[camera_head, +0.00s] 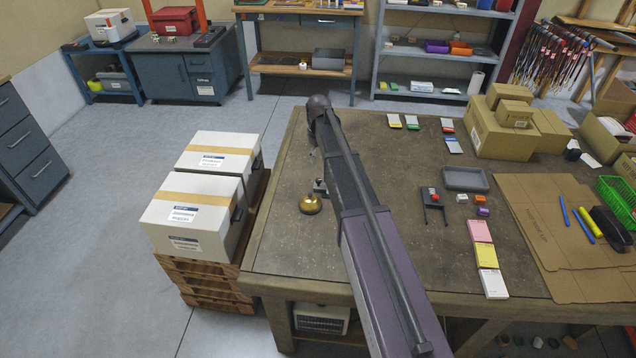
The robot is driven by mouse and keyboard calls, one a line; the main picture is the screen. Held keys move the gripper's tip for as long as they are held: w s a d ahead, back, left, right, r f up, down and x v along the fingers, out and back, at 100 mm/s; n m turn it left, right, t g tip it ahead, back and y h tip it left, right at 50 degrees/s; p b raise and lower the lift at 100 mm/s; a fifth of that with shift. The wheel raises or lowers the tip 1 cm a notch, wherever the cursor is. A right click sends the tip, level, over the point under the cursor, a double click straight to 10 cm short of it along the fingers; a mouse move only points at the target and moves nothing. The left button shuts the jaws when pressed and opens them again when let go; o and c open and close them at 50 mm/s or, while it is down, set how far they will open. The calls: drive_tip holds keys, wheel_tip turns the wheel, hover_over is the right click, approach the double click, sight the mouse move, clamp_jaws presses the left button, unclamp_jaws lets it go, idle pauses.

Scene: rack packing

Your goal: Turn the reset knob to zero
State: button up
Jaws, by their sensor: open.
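No reset knob can be made out clearly. A small dark device (320,187) with a paler top stands on the workbench (285,238), partly behind my arm; it is too small to tell whether it carries a knob. A round brass, bell-like object (310,204) sits just in front of it. My arm reaches from the bottom middle up over the bench, and its dark joint shows near the bench's far edge. My gripper cannot be made out; it seems hidden behind my arm.
A dark two-legged stand (433,207), small blocks, a grey tray (465,179) and coloured card packs (486,256) lie right of my arm. Cardboard boxes (487,131) stand at the back right. White boxes (188,221) on a pallet stand left of the bench. The bench's left part is mostly clear.

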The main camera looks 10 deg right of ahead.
sight(318, 179)
drive_tip(key=shift+f+b, duration=4.85)
drive_tip(key=shift+f, duration=0.25)
clamp_jaws()
